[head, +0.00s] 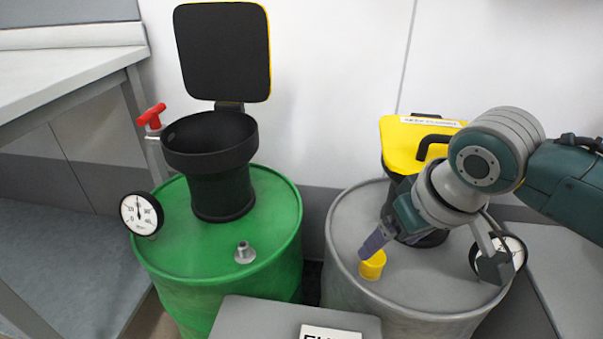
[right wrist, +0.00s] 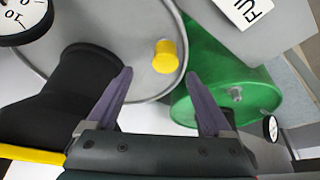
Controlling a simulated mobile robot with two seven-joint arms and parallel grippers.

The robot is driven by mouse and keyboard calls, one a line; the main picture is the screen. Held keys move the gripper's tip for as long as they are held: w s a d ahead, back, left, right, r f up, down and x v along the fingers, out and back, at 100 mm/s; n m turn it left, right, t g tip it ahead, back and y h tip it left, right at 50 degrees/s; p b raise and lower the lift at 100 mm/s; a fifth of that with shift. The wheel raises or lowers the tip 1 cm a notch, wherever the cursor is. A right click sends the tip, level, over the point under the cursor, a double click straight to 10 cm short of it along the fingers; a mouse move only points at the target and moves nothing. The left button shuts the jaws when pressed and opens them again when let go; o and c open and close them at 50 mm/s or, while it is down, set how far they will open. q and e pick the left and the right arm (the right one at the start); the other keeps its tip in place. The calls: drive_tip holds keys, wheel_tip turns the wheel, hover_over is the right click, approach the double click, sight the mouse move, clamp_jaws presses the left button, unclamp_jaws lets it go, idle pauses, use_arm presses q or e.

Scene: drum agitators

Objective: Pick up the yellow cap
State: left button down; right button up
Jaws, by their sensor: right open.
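The yellow cap (head: 372,266) sits on the top of the grey drum (head: 345,225), near its front left edge. In the right wrist view the cap (right wrist: 166,57) shows ahead of the fingertips, between their lines. My right gripper (head: 375,243) reaches in from the right, with its purple fingers just above the cap in the head view. In the right wrist view the fingers (right wrist: 162,88) stand apart with nothing between them. The cap's far side is hidden in the head view. My left gripper is in neither view.
The grey drum carries a black funnel with a yellow lid (head: 400,150) and a gauge (head: 515,250), partly behind my arm. A green drum (head: 285,215) with an open black funnel (head: 210,140) stands to the left. A grey box (head: 260,318) is in front.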

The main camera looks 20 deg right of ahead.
sight(375, 256)
drive_tip(key=b+x, duration=0.1)
drive_tip(key=x, duration=0.1)
drive_tip(key=b+x, duration=0.1)
drive_tip(key=x, duration=0.1)
drive_tip(key=b+x, duration=0.1)
drive_tip(key=shift+a+f, duration=0.4)
drive_tip(key=shift+f, duration=0.05)
drive_tip(key=shift+w+f+b, duration=0.25)
drive_tip(key=shift+f+b, duration=0.1)
clamp_jaws()
drive_tip(key=shift+r, duration=0.15)
wheel_tip(375, 256, up, 20)
drive_tip(key=p, duration=0.8)
